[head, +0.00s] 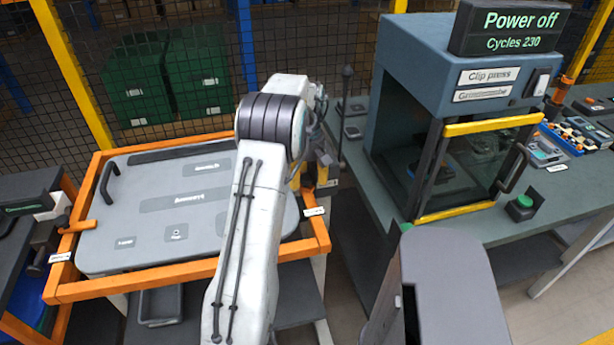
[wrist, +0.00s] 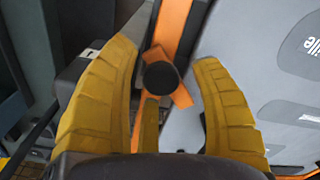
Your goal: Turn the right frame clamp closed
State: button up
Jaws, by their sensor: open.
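The right frame clamp shows in the wrist view as a dark round knob (wrist: 160,78) with a short orange lever (wrist: 182,97), beside the orange frame (wrist: 174,24). The lever lies at a slant to the frame bar. My gripper (wrist: 165,54) is open, with its yellow fingers on either side of the knob; I cannot tell whether they touch it. In the head view my gripper (head: 321,182) is at the frame's right side, mostly behind my arm, and the clamp is largely hidden. The grey door panel (head: 150,215) lies in the orange frame (head: 170,283).
The left clamp (head: 78,226) has its orange lever across the frame's left side. A blue clip press (head: 412,60) with a yellow-edged guard stands on a bench to the right, its sign reading "Power off". A mesh fence (head: 200,60) and green bins stand behind.

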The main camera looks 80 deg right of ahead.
jog(key=shift+c, duration=0.2)
grip_shut()
jog(key=shift+f, duration=0.1)
jog(key=shift+f+n+p, duration=0.1)
jog(key=shift+n+p, duration=0.3)
jog(key=shift+n, duration=2.6)
jog(key=shift+a, duration=0.1)
